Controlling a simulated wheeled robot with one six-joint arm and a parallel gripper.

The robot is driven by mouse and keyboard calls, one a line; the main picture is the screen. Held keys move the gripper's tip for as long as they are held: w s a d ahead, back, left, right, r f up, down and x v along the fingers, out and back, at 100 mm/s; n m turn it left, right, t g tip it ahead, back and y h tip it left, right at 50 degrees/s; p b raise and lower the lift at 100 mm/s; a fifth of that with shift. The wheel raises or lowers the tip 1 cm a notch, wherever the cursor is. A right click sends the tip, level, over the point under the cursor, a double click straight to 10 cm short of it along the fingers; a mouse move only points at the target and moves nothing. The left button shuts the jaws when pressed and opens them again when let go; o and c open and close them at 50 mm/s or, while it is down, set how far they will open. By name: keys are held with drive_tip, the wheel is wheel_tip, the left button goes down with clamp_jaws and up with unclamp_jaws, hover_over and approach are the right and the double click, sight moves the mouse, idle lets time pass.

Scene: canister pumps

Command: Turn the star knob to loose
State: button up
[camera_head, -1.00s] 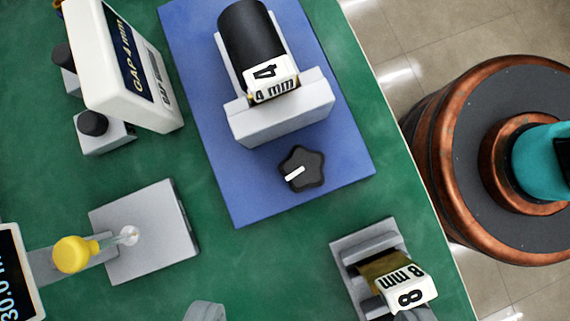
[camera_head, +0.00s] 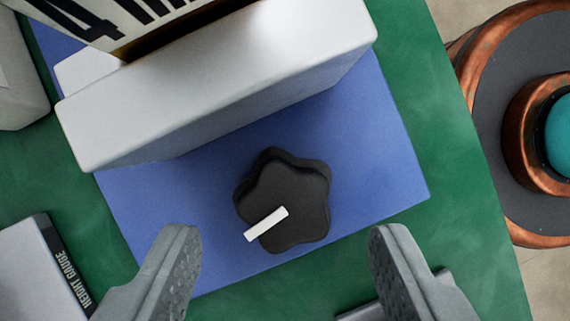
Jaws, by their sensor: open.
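The black star knob (camera_head: 287,203) stands on the blue mat (camera_head: 370,165), near the mat's front edge. A white bar on its top points to the lower left. My gripper (camera_head: 283,255) is open, with its two grey fingers apart at the bottom of the view. The left finger lies to the lower left of the knob and the right finger to its lower right. The fingertips look apart from the knob, and nothing is between them. Any loose or tight marking near the knob is not visible.
A white block (camera_head: 220,80) with a large "4" label above it stands just behind the knob. A grey plate marked height gauge (camera_head: 45,270) lies at lower left. A copper-rimmed round thing with a teal centre (camera_head: 520,130) is beyond the green table's (camera_head: 470,220) right edge.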

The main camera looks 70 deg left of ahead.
sight(285, 215)
drive_tip(key=shift+x, duration=1.5)
drive_tip(key=c, duration=1)
drive_tip(key=n, duration=0.1)
drive_tip(key=n+t, duration=0.1)
drive_tip(key=n, duration=0.1)
drive_tip(key=shift+s+r+n+h, duration=0.1)
drive_tip(key=shift+s+n+h, duration=0.05)
drive_tip(key=shift+n+h, duration=0.15)
drive_tip(key=shift+n+t, duration=0.9)
drive_tip(key=shift+n, duration=1)
